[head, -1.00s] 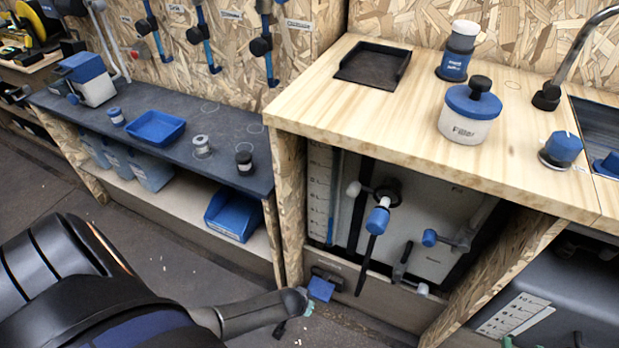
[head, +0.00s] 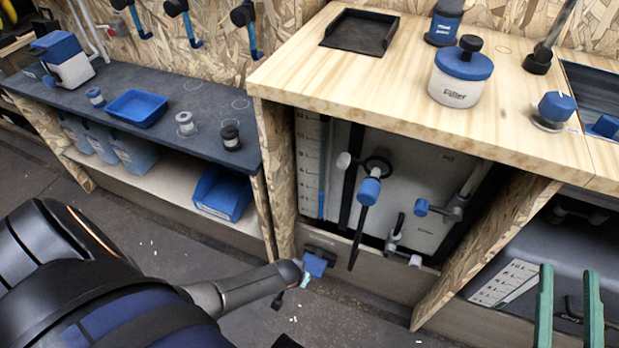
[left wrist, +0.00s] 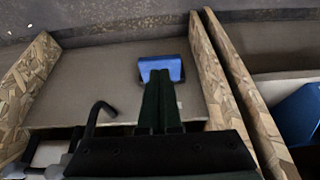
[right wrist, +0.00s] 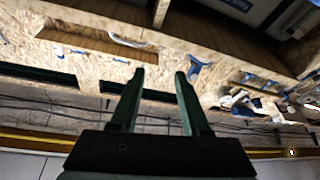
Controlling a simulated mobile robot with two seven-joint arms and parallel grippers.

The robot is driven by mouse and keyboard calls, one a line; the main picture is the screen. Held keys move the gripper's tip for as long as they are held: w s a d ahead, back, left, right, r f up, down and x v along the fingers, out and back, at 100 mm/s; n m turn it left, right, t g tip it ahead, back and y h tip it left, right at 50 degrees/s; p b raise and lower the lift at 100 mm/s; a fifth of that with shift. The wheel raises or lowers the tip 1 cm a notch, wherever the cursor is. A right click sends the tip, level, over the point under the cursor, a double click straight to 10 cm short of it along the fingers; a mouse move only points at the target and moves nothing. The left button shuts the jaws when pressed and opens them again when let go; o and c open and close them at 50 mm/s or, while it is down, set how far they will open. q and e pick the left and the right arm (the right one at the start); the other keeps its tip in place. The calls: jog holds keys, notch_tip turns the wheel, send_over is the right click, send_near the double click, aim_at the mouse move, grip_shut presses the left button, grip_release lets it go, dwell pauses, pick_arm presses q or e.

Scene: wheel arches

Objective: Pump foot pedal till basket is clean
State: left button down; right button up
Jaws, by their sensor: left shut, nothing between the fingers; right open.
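The foot pedal is a blue pad (head: 315,264) low at the front of the open cabinet under the wooden counter. In the left wrist view the blue pedal (left wrist: 160,67) lies right at my left fingertips. My left gripper (head: 303,280) is shut with nothing between its fingers, at the pedal's lower left in the head view. I cannot tell whether the fingertips touch it. My right gripper (head: 567,285) is open and empty, at the lower right in the head view; its spread green fingers (right wrist: 158,75) show in the right wrist view. I cannot make out a basket.
A filter canister (head: 460,78) stands on the wooden counter (head: 300,75). Inside the cabinet are a blue-tipped lever (head: 368,192) and other handles. A dark bench (head: 60,100) with a blue tray (head: 137,107) is at left. A side panel (head: 480,250) stands right of the pedal.

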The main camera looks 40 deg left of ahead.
aim_at(310, 271)
jog(key=s+a+r+n+t+y+b, duration=0.1)
jog(key=s+r+n+t+y+b, duration=0.1)
jog(key=s+r+n+y, duration=0.6)
pick_arm(q)
jog(key=w+f+b, duration=0.2)
jog(key=w+a+f+b, duration=0.1)
jog(key=w+f+b, duration=0.1)
jog(key=shift+w+f, duration=0.3)
jog(key=shift+w, duration=0.05)
jog(key=shift+w+a+f+b, duration=0.15)
jog(key=shift+w+f+b, duration=0.2)
jog(key=shift+w+b, duration=0.25)
jog(key=shift+r, duration=0.1)
pick_arm(e)
jog(key=f+m, duration=0.1)
jog(key=w+f+m, duration=0.2)
jog(key=shift+a+f+g, duration=0.3)
pick_arm(q)
jog(key=shift+f+b, duration=1.85)
jog(key=shift+f, duration=0.2)
notch_tip(310, 271, up, 5)
jog(key=p, duration=0.4)
jog(key=shift+f+p, duration=0.15)
jog(key=shift+p, duration=0.25)
jog(key=shift+f, duration=0.1)
pick_arm(e)
jog(key=shift+r, duration=0.55)
pick_arm(q)
jog(key=shift+f, duration=0.1)
